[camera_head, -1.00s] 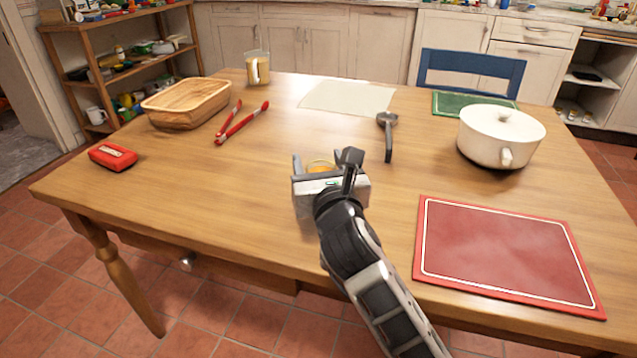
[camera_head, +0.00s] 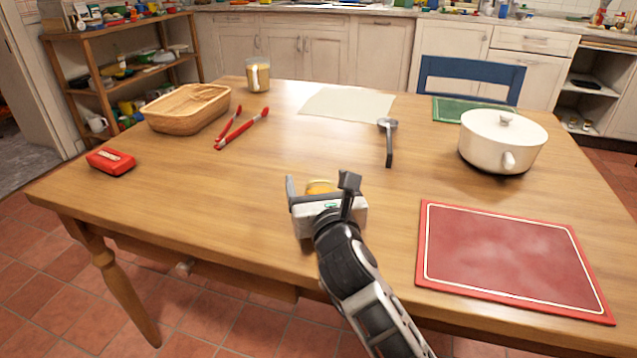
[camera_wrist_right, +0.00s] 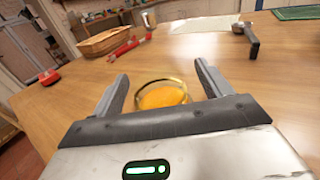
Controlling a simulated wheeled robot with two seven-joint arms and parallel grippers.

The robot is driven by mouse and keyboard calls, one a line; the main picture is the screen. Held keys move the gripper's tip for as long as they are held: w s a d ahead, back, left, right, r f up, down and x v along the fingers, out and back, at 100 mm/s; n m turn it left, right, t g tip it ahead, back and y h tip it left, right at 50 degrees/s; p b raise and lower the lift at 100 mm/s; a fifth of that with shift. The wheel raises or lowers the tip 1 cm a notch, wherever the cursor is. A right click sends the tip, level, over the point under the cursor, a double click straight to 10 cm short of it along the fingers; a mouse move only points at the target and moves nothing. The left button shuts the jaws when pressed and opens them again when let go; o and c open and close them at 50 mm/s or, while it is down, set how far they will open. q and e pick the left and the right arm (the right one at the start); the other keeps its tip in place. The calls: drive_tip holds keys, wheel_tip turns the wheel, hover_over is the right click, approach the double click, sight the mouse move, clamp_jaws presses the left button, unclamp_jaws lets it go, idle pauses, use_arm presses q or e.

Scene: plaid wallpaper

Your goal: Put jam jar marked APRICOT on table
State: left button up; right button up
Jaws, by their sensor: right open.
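The jam jar, showing a gold-rimmed round top with orange inside (camera_wrist_right: 162,94), stands on the wooden table (camera_head: 200,190). In the head view only the jar's orange top (camera_head: 320,187) shows; the rest is hidden behind my right gripper (camera_head: 320,182). In the right wrist view the jar sits between the two spread fingers of the right gripper (camera_wrist_right: 163,88), with gaps visible on both sides. No label can be read. My left gripper is not in view.
A red placemat (camera_head: 505,258) lies at the right, with a white lidded pot (camera_head: 490,142) behind it. A ladle (camera_head: 388,145), red tongs (camera_head: 242,130), a wooden basket (camera_head: 185,115), a red box (camera_head: 110,162) and a glass mug (camera_head: 258,78) stand around. The table's front left is clear.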

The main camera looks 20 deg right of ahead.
drive_tip(key=shift+r, duration=0.3)
drive_tip(key=s, duration=0.7)
drive_tip(key=shift+s+a+f+p, duration=0.15)
drive_tip(key=shift+s+a+p, duration=0.1)
drive_tip(key=shift+a+p, duration=0.1)
